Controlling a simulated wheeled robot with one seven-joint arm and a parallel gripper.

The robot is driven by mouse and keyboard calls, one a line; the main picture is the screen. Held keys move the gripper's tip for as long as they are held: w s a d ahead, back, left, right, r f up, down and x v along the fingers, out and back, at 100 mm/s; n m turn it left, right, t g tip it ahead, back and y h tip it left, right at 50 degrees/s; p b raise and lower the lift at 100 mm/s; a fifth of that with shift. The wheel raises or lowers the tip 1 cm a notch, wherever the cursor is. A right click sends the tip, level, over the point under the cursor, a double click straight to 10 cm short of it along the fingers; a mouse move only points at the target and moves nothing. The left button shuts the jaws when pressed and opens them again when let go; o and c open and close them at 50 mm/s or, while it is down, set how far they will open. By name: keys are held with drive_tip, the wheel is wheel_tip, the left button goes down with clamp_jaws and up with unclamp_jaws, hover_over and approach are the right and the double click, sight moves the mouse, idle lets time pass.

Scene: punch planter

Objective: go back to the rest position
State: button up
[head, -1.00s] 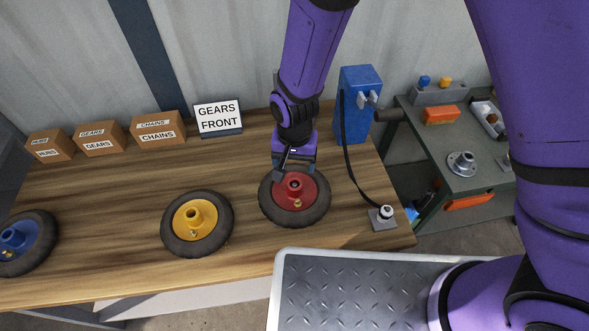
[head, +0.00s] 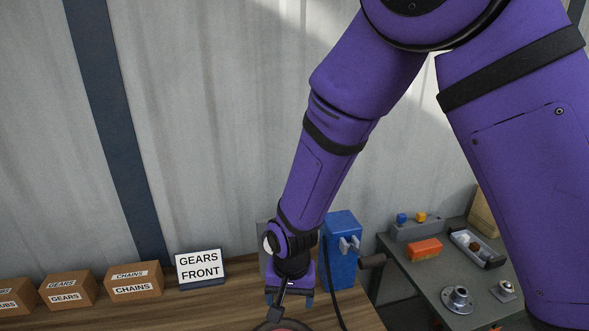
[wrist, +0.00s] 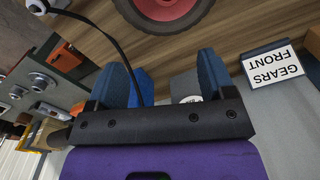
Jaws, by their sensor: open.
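My gripper (head: 289,300) hangs over the back of the wooden bench, between the sign and the blue post. In the wrist view its two blue fingers (wrist: 172,85) stand wide apart with nothing held between them. The wheel with the red hub (wrist: 165,10) shows at the top of the wrist view, apart from the fingers. Only the rim of that wheel (head: 281,325) shows at the bottom edge of the head view, just below my gripper.
A "GEARS FRONT" sign (head: 200,267) and cardboard boxes (head: 133,281) line the back of the bench. The blue post (head: 341,250) with a black hose stands close right of my gripper. A grey side table (head: 425,272) holds small parts. The wall above is clear.

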drive_tip(key=d+r+t+y, duration=0.1)
drive_tip(key=d+r, duration=0.7)
drive_tip(key=r, duration=0.3)
drive_tip(key=d+r+t, duration=0.1)
drive_tip(key=d+r, duration=0.7)
drive_tip(key=r, duration=0.3)
drive_tip(key=s+d+r+t, duration=0.1)
drive_tip(key=s+d+r, duration=0.4)
drive_tip(key=s+d, duration=0.2)
drive_tip(key=s+d+r+t+h, duration=0.1)
drive_tip(key=s+d+r+t, duration=0.1)
drive_tip(key=s+d+r, duration=0.4)
drive_tip(key=s+d, duration=0.1)
drive_tip(key=d, duration=0.1)
drive_tip(key=shift+s+d+n, duration=0.3)
drive_tip(key=shift+s, duration=0.1)
